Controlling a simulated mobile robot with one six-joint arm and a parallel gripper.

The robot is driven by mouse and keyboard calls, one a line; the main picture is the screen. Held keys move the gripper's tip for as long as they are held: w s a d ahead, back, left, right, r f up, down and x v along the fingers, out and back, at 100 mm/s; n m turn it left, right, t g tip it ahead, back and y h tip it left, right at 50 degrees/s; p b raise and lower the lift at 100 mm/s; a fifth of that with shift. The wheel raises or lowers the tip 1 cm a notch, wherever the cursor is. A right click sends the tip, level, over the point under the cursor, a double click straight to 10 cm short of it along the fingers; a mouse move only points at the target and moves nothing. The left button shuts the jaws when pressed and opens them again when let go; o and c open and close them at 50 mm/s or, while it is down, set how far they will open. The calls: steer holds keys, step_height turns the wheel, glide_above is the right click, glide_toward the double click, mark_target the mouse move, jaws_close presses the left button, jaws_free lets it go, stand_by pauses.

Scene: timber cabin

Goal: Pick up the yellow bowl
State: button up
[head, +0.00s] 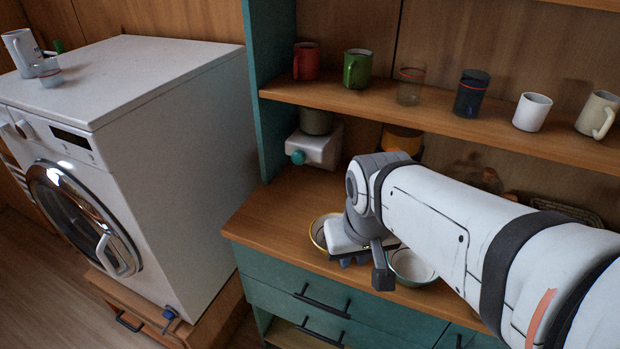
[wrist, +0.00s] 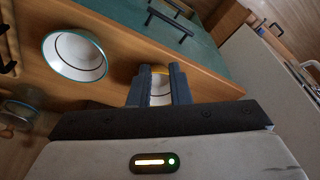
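The yellow bowl is white inside with a yellow rim (head: 318,232). It sits on the wooden counter, partly hidden behind my gripper in the head view. In the wrist view the yellow bowl (wrist: 160,88) shows between my two fingers, with its yellow rim near their tips. My gripper (wrist: 160,72) is open, its fingers apart and pointing towards the bowl. In the head view my gripper (head: 364,264) is low over the counter, just right of the bowl. I cannot tell whether the fingers touch it.
A teal-rimmed white bowl (head: 413,268) stands on the counter to the right, also in the wrist view (wrist: 75,55). A shelf (head: 340,100) with several mugs and glasses hangs above. A white washing machine (head: 170,80) stands left. Teal drawers (head: 290,290) are below.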

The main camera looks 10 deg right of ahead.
steer(key=w+a+f+h+b, duration=0.25)
steer(key=w+f, duration=0.25)
steer(key=w, duration=0.3)
steer(key=t+h, duration=0.1)
steer(key=h, duration=0.1)
glide_above(315, 236)
steer(key=s+a, duration=0.3)
step_height(315, 236, down, 4)
steer(key=shift+m, duration=0.4)
steer(key=x, duration=0.5)
steer(key=w+x, duration=0.1)
steer(key=x, duration=0.1)
steer(key=shift+w+d+r+b, duration=0.1)
steer(key=shift+d+b, duration=0.2)
jaws_close()
